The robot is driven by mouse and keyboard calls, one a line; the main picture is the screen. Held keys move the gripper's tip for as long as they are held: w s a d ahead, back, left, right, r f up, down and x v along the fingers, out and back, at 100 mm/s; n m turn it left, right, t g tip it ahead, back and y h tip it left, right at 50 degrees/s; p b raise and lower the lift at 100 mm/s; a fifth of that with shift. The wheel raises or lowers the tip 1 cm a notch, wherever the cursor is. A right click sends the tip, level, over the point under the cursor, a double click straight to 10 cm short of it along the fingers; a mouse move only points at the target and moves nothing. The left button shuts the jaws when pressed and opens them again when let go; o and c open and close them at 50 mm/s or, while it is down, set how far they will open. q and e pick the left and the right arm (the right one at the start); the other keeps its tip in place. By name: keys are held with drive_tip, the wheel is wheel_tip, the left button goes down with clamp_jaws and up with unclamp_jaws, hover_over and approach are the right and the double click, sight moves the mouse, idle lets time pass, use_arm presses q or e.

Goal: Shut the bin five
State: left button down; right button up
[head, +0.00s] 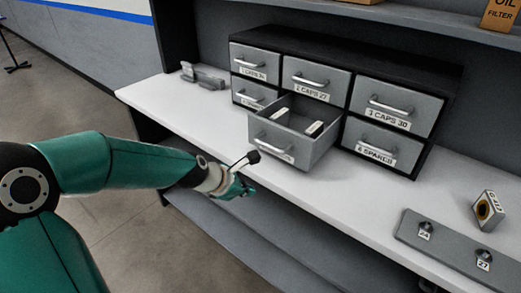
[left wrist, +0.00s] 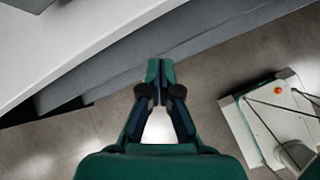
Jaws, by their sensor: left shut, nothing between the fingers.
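Bin five (head: 283,144) is the middle drawer of the lower row, a grey drawer pulled well out of the dark cabinet (head: 440,78). Its top is open, and two small pale pieces lie inside. Its front has a silver handle (head: 274,145) and a label seen at a steep angle. My left gripper (head: 246,189) is in front of the bench edge, to the left of and below the bin's front, apart from it. In the left wrist view the fingers (left wrist: 160,77) are together and empty. My right gripper is out of view.
The other bins, such as bin two (head: 315,78) and bin six (head: 369,148), are shut. A grey metal piece (head: 203,76) lies left of the cabinet. A grey plate (head: 455,249) with labelled knobs and a small box (head: 488,210) are at right. The white bench (head: 330,195) is clear before the cabinet.

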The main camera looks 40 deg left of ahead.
use_arm(q)
drive_tip(key=s+a+r+n+t, duration=0.1)
drive_tip(key=a+r+n, duration=0.15)
drive_tip(key=r, duration=0.25)
drive_tip(key=a+r+n+t, duration=0.1)
drive_tip(key=r+n, duration=0.3)
drive_tip(key=r, duration=0.1)
drive_tip(key=w+f, duration=0.5)
drive_tip(key=w, duration=0.6)
drive_tip(key=shift+w+d, duration=0.15)
drive_tip(key=shift+d, duration=0.3)
drive_tip(key=shift+a, duration=0.1)
